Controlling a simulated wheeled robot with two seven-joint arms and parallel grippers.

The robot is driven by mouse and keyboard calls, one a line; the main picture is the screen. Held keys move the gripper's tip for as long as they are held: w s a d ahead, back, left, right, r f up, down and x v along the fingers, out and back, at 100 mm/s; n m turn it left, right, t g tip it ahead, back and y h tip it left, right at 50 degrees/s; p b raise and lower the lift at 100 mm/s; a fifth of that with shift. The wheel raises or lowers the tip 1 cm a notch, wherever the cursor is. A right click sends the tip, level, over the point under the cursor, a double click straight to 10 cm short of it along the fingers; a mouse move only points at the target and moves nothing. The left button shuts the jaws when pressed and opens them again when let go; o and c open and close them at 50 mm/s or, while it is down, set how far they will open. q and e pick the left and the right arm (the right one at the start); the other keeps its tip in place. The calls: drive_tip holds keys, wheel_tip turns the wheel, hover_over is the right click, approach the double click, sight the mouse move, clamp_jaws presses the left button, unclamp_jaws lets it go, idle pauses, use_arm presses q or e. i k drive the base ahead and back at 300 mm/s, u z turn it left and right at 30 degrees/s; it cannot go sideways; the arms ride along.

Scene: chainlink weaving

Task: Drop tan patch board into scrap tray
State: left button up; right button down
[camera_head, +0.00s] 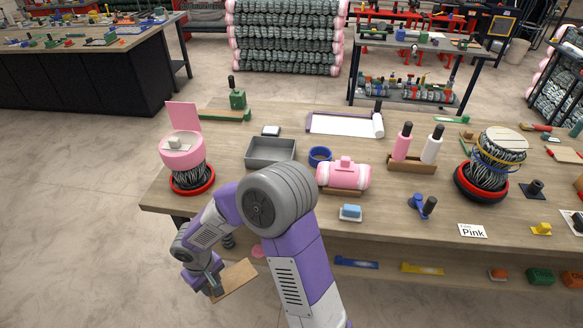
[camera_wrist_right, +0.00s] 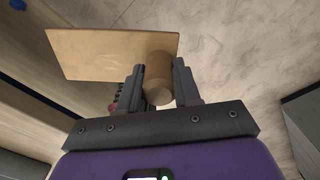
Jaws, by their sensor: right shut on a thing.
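The tan patch board (camera_head: 238,277) is a thin flat rectangle, held low in front of the bench's front edge, at the left in the head view. In the right wrist view the board (camera_wrist_right: 105,55) has a round tan handle. My right gripper (camera_head: 215,284) is shut on that handle; its two fingers (camera_wrist_right: 158,85) sit on either side of it. A grey, open, shallow tray (camera_head: 270,163), likely the scrap tray, stands on the bench behind and above the gripper in the picture. It looks empty. My left gripper is not in view.
The wooden bench (camera_head: 390,222) carries a pink-topped wire bundle (camera_head: 184,153) left of the tray, a blue ring (camera_head: 320,156) and a pink roll (camera_head: 343,174) to its right. A lower shelf (camera_head: 430,255) shows under the bench edge. My right arm crosses the bench front.

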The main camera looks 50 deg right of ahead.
sight(272, 158)
drive_tip(key=k, duration=0.25)
drive_tip(key=z, duration=0.8)
